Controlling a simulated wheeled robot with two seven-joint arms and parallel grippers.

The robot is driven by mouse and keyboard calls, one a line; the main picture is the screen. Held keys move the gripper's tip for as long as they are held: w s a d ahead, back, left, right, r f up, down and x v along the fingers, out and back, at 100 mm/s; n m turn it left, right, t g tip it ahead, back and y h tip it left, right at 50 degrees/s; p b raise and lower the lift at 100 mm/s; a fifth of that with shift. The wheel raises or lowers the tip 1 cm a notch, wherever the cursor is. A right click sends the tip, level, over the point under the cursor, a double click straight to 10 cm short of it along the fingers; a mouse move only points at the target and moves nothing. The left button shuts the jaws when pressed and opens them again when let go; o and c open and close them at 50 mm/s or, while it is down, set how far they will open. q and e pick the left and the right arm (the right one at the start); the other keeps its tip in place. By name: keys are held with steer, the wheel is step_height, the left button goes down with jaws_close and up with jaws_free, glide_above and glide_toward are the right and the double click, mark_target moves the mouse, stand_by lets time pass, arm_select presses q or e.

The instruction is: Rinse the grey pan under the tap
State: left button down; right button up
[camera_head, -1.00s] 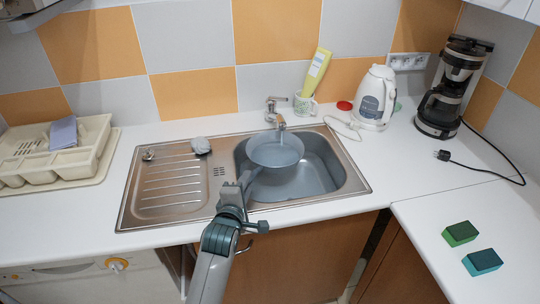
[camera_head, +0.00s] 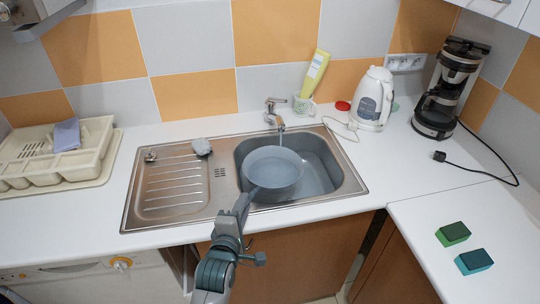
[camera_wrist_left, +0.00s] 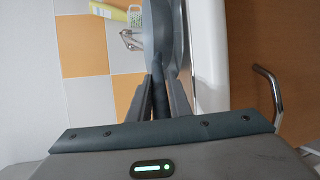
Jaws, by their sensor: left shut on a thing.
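The grey pan (camera_head: 272,168) is over the right basin of the steel sink (camera_head: 330,188), its open side up and its handle pointing down-left to my gripper. My left gripper (camera_head: 240,208) is shut on the pan's handle at the sink's front edge. In the left wrist view, the gripper's fingers (camera_wrist_left: 160,98) close around the dark handle, with part of the pan (camera_wrist_left: 172,40) beyond. The tap (camera_head: 273,110) stands behind the pan, and a thin pale streak like water runs down from its spout towards the pan's far side. My right gripper is not in view.
A grey lump, perhaps a sponge (camera_head: 202,147), lies on the sink's back edge. A mug (camera_head: 304,107) with a yellow tube, a white kettle (camera_head: 372,98) and a coffee maker (camera_head: 447,90) stand behind. A dish rack (camera_head: 60,165) is left; two sponges (camera_head: 453,233) lie right.

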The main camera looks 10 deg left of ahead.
arm_select(q)
steer(key=shift+d+f+p+v, duration=0.15)
steer(key=shift+p+v, duration=0.1)
steer(key=shift+v, duration=0.5)
steer(key=shift+d+f+p+v, duration=0.1)
steer(key=shift+p+v, duration=0.1)
steer(key=shift+v, duration=0.5)
steer(key=shift+d+f+p+v, duration=0.15)
steer(key=shift+p+v, duration=0.1)
steer(key=shift+v, duration=0.5)
steer(key=shift+a, duration=0.15)
